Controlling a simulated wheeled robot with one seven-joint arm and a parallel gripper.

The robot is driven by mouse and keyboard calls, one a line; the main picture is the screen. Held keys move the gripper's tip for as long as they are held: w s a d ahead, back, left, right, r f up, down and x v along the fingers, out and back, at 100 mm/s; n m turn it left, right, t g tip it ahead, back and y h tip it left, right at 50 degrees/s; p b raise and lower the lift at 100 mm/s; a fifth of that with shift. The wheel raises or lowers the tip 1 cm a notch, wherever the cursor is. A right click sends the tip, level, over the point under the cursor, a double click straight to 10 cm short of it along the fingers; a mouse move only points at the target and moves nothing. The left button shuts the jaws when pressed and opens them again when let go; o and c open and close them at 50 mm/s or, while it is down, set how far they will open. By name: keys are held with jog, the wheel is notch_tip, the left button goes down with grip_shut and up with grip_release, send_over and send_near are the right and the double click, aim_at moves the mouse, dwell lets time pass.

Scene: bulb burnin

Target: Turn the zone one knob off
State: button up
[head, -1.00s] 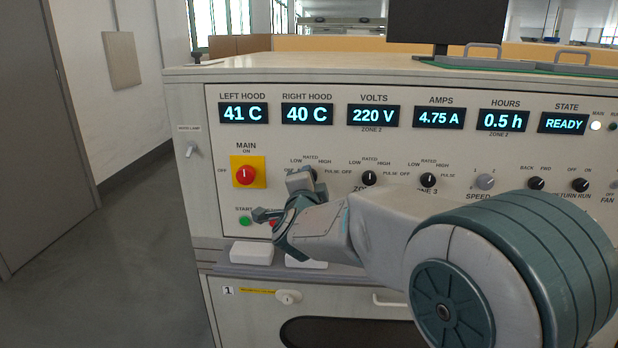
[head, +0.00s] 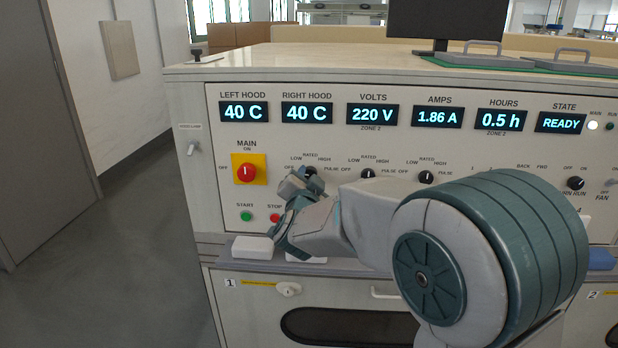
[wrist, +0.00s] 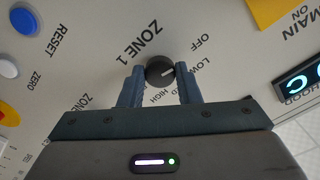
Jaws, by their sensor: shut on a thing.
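The zone one knob (wrist: 157,66) is a small round black knob with a white pointer line, seen in the wrist view beside the "ZONE 1" lettering. My gripper (wrist: 160,74) is shut on it, one finger on each side. The pointer line points toward the "LOW" lettering, with "OFF" the label beyond it. In the head view my gripper (head: 300,182) is at the panel below the right hood display, and it hides most of the knob (head: 310,170).
The red main switch (head: 245,173) on its yellow plate is just left of my gripper. The green start button (head: 246,216) and red stop button (head: 275,217) are below. The zone 2 knob (head: 368,174) is to the right. The amps display (head: 437,117) reads 1.86 A.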

jog(key=shift+f, duration=0.1)
dwell(0.3)
jog(key=o, duration=1)
jog(key=s, duration=0.4)
jog(key=s+p, duration=0.1)
jog(key=s, duration=0.9)
jog(key=shift+a, duration=0.25)
jog(key=shift+w, duration=0.1)
